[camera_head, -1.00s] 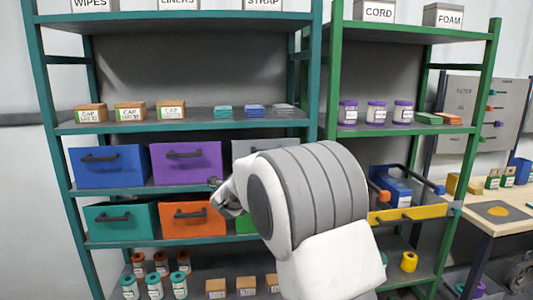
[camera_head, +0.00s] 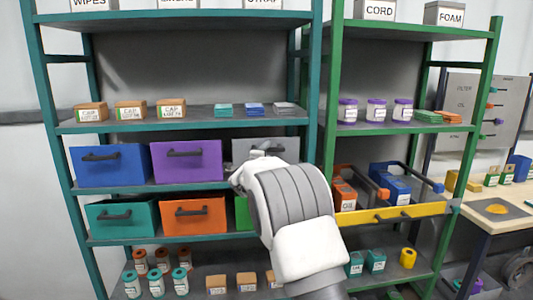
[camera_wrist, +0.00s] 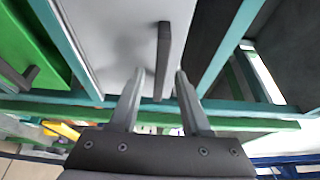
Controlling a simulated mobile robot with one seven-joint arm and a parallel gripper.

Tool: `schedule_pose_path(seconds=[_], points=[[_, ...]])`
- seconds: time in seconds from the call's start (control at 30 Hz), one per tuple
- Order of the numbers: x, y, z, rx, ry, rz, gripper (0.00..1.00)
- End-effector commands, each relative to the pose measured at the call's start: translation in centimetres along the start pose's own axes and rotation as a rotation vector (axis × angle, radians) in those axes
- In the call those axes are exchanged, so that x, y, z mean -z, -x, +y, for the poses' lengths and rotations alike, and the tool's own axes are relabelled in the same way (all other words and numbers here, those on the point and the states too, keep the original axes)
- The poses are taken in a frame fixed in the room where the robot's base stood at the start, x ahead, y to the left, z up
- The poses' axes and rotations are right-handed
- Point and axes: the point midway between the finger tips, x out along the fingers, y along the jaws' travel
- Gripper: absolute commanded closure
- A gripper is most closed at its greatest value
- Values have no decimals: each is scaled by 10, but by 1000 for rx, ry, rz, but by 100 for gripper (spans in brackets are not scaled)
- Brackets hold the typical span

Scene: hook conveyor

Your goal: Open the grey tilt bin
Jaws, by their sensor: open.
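The grey tilt bin (camera_head: 266,148) is on the upper bin row of the teal shelf, right of the purple bin, and looks closed. My arm covers its lower part in the head view. In the wrist view its pale grey front (camera_wrist: 110,45) fills the upper middle, with a dark bar handle (camera_wrist: 163,60) standing off it. My gripper (camera_wrist: 158,82) is open, one finger on each side of the handle's near end. I cannot tell whether the fingers touch it.
Beside it are a purple bin (camera_head: 186,161) and a blue bin (camera_head: 108,166). Below are an orange bin (camera_head: 194,217) and a partly hidden green bin (camera_head: 242,213). A green shelf post (camera_head: 326,150) stands close on the right.

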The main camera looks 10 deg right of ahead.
Motion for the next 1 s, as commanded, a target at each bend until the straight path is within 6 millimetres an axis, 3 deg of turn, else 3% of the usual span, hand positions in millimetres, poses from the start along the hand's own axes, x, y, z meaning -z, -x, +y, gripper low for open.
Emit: schedule_pose_path(seconds=[0.03,0.3,1.0], points=[[0,0,0,0,0,0,52],[0,0,0,0,0,0,100],[0,0,0,0,0,0,100]])
